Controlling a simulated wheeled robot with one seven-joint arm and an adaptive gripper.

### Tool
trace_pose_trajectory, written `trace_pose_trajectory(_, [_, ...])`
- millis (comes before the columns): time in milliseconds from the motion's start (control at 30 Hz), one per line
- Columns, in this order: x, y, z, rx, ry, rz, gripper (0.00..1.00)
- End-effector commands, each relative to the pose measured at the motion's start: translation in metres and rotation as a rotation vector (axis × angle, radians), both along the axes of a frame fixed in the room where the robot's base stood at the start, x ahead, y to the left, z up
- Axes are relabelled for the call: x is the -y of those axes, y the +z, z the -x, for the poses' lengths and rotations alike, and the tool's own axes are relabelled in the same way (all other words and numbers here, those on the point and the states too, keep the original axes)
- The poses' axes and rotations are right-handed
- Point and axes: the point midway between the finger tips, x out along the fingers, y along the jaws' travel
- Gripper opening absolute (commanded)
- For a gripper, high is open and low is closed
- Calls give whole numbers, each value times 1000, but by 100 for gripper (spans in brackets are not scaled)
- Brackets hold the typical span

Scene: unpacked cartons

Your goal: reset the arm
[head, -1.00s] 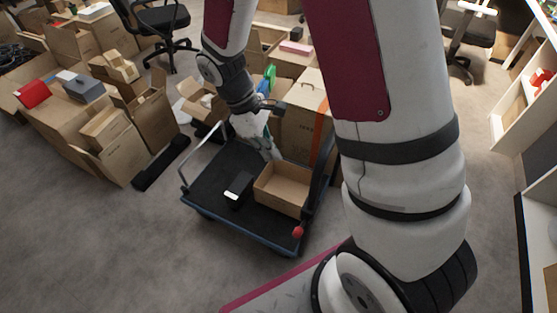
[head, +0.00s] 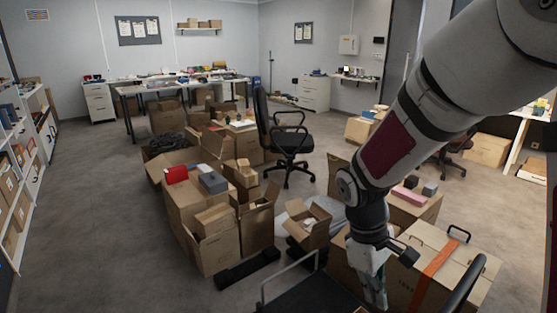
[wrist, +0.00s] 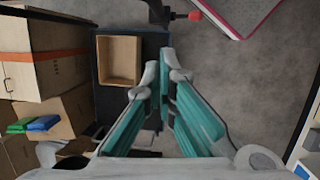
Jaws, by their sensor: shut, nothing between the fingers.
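My gripper (head: 374,290) hangs from the arm at the lower right of the head view, pointing down over the right side of the dark platform cart (head: 312,294). In the wrist view my gripper's teal fingers (wrist: 161,70) meet near the tips, shut with nothing between them. An open, empty cardboard box (wrist: 119,61) lies on the cart, beyond and left of the fingertips in the wrist view. Most of the cart is below the edge of the head view.
A tall carton with an orange strap (head: 436,268) stands right of my gripper. Opened cartons (head: 212,247) crowd the left side of the cart. An office chair (head: 285,140) stands behind. The floor at far left (head: 100,220) is clear.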

Motion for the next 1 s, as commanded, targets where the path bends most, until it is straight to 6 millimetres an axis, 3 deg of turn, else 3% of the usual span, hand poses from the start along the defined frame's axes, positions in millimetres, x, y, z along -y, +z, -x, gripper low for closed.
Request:
trace_pose_trajectory(33, [1, 27, 9, 44, -39, -8, 0])
trace_pose_trajectory(200, [3, 90, 40, 167, -170, -41, 0])
trace_pose_trajectory(500, [1, 177, 108, 372, -393, -130, 0])
trace_pose_trajectory(733, [-4, 223, 160, 510, -541, -219, 0])
trace_pose_trajectory(1000, [-8, 240, 190, 581, -623, -279, 0])
